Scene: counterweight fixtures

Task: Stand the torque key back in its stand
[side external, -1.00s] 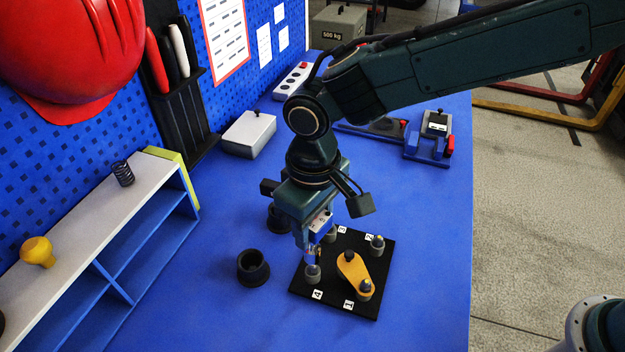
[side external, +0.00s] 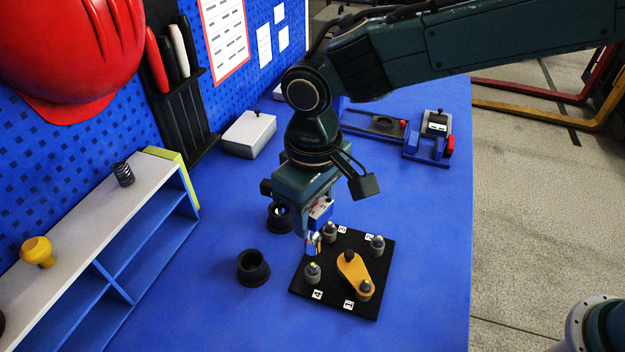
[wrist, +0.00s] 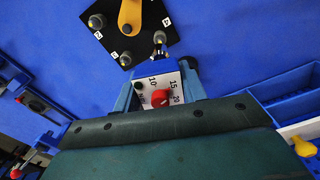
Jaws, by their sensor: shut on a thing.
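The torque key (side external: 319,212) is a small blue tool with a white dial face and a metal socket end pointing down. In the wrist view the key (wrist: 160,88) shows dial marks 10, 15, 20 and a red knob. My gripper (side external: 308,222) is shut on it, with the socket end raised above the left edge of the black plate (side external: 322,262). Two round black holders stand on the table: an open, empty-looking cup (side external: 253,267) left of the plate, and another (side external: 279,217) behind it, partly hidden by my gripper. I cannot tell which is the key's stand.
The plate carries several numbered grey posts and a yellow lever (side external: 354,272). A white-topped blue shelf (side external: 120,240) stands at left. A light grey box (side external: 248,133) and a blue fixture (side external: 428,142) stand farther back. The front table is clear.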

